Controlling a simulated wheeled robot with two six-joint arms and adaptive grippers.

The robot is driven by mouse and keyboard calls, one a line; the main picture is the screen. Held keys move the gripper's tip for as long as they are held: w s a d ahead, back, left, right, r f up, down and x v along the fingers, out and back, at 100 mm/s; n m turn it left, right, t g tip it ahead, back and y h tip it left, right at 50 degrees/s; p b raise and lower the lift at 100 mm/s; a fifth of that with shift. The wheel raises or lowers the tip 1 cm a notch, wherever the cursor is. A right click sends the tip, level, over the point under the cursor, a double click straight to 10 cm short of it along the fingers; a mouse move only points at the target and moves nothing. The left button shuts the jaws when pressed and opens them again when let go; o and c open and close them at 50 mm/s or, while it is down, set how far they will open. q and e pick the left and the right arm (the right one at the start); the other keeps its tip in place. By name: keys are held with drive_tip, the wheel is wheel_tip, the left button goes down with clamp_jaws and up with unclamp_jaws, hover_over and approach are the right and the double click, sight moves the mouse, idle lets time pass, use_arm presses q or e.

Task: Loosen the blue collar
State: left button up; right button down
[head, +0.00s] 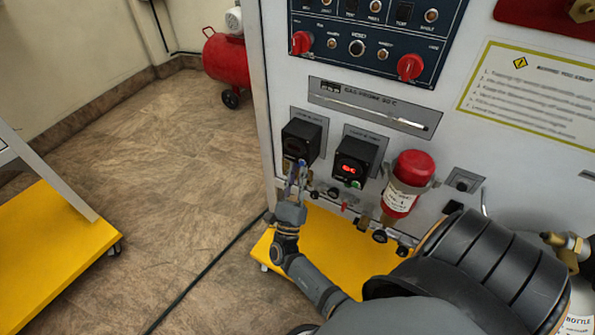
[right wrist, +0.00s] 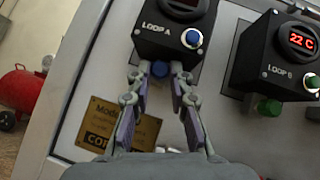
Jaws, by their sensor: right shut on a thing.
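The blue collar (right wrist: 160,69) sits directly under the black LOOP A box (right wrist: 165,45) on the front of the trainer panel. Only a small part of it shows between my fingertips. My right gripper (right wrist: 160,76) is shut on the blue collar, one finger on each side, reaching up from below. In the head view my right gripper (head: 296,172) is just below the left black box (head: 301,141), and the collar is mostly hidden there. My left gripper is in neither view.
The LOOP B box (head: 357,161), with a lit red display, stands to the right; a green collar (right wrist: 269,107) is under it. A red canister (head: 407,181) is further right. A yellow base ledge (head: 330,245) lies below.

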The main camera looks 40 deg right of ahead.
drive_tip(key=shift+r, duration=0.1)
drive_tip(key=c, duration=1.5)
unclamp_jaws()
drive_tip(key=shift+c, duration=0.2)
drive_tip(key=shift+o, duration=0.2)
drive_tip(key=v, duration=1.2)
